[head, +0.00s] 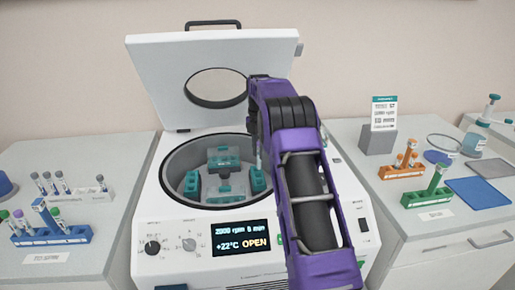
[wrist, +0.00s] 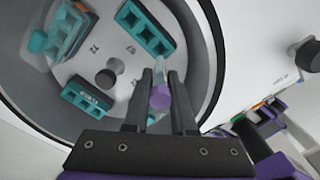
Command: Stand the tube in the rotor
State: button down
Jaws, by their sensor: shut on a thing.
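My gripper (wrist: 162,85) is shut on a tube with a purple cap (wrist: 160,97). In the wrist view the clear tube body points away from the camera, toward a teal bucket (wrist: 147,27) of the rotor. The rotor (wrist: 108,78) is a pale disc with a grey hub and several teal buckets with square slots. I cannot tell whether the tube tip touches the bucket. In the head view the rotor's teal buckets (head: 223,157) sit inside the open centrifuge (head: 180,225), and my purple arm hides most of the gripper and the tube.
The centrifuge lid (head: 160,80) stands raised behind the bowl, whose wall (wrist: 205,70) is close to my gripper. A blue rack (head: 50,238) and a white rack (head: 90,194) with tubes are left. An orange rack (head: 400,172) and a green rack (head: 425,198) are right.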

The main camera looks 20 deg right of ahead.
aim_at(259, 169)
jog(key=shift+f, duration=0.9)
jog(key=shift+f+b, duration=1.1)
jog(key=shift+f, duration=0.3)
jog(key=shift+p, duration=0.3)
jog(key=shift+f+p, duration=0.3)
jog(key=shift+p, duration=0.1)
jog(key=shift+f, duration=0.2)
jog(key=shift+f, duration=0.45)
jog(key=shift+f+b, duration=0.3)
jog(key=shift+f, duration=0.05)
jog(key=shift+f+b, duration=0.45)
jog(key=shift+f, duration=0.9)
